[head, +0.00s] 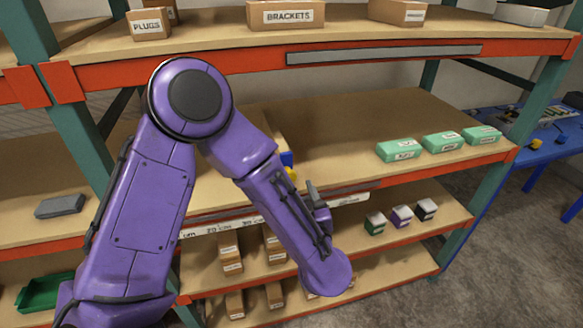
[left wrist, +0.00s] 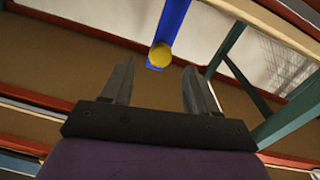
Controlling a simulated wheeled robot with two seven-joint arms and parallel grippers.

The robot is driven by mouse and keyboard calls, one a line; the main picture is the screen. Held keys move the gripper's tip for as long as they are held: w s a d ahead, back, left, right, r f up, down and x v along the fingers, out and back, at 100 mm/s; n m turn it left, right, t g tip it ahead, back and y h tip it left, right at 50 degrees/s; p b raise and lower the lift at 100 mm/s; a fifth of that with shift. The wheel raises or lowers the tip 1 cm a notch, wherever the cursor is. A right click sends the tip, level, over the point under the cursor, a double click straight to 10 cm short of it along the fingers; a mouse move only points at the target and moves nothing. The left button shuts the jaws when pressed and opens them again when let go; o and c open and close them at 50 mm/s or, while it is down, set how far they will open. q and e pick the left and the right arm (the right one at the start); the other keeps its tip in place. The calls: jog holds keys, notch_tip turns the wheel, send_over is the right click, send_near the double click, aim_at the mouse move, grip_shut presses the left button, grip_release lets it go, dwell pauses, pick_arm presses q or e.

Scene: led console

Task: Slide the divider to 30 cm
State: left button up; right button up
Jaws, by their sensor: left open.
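The divider is a blue upright panel (head: 287,158) on the middle shelf, mostly hidden behind my left arm in the head view. Its yellow round knob (head: 291,174) shows just beside the arm. In the left wrist view the blue divider (left wrist: 171,18) runs up from the yellow knob (left wrist: 160,56), which lies just beyond and between the fingertips. My left gripper (head: 314,190) is in front of the shelf edge, to the right of the knob; in the left wrist view it (left wrist: 158,72) is open and empty. My right gripper is not in view.
A scale strip (head: 220,227) with cm marks, including 20 and 30, runs along the shelf's front edge, partly covered by my arm. Green boxes (head: 443,141) stand at the shelf's right; the shelf between is clear. Small boxes (head: 401,216) stand below. A labelled brackets box (head: 286,16) is above.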

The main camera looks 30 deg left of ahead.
pick_arm(q)
jog(key=p+x, duration=0.1)
jog(key=x, duration=0.5)
jog(key=shift+w+a+p, duration=0.1)
jog(key=shift+a+p, duration=0.15)
jog(key=shift+p, duration=0.15)
